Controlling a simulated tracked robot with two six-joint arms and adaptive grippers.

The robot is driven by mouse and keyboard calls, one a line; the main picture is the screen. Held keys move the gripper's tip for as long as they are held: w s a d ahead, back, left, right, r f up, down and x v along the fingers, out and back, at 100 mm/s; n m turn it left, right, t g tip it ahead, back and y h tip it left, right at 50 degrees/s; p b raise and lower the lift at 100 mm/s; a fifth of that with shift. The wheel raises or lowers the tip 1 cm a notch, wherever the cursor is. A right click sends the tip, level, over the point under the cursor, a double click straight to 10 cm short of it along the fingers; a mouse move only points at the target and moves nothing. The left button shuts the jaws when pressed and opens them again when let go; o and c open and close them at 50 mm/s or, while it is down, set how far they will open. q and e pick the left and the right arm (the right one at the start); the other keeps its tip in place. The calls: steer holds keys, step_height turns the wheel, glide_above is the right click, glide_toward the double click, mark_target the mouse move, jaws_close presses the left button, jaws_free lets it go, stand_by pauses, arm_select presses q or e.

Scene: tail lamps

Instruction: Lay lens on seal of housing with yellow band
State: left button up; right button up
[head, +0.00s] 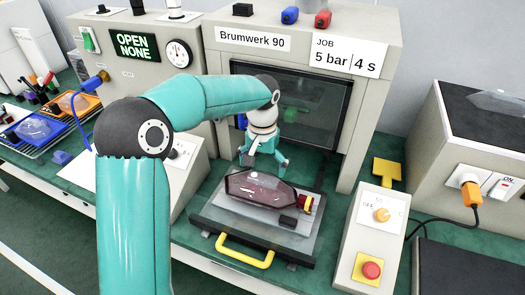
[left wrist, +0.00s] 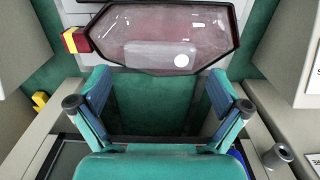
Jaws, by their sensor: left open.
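The housing (head: 232,186) sits on the grey plate of the press drawer in the head view. Its yellow-banded end (head: 306,203) points right, with red beside the yellow; that end also shows at upper left in the left wrist view (left wrist: 75,40). A reddish, glossy, see-through surface that looks like the lens (head: 262,190) fills the dark rim of the housing; it shows in the left wrist view (left wrist: 125,40) too. I cannot tell whether it touches the seal all round. My left gripper (head: 264,164) is open and empty, just behind and above the housing. My right gripper is out of view.
The press (head: 300,45) has a dark window behind the gripper. The drawer has a yellow handle (head: 245,250) in front. A control box with a red button (head: 371,269) stands at right. Blue and orange trays (head: 88,104) lie at left, with a clear part in the blue one.

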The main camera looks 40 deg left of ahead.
mark_target(262, 179)
arm_select(q)
step_height(262, 179, up, 6)
steer(key=shift+r, duration=0.2)
stand_by(0.5)
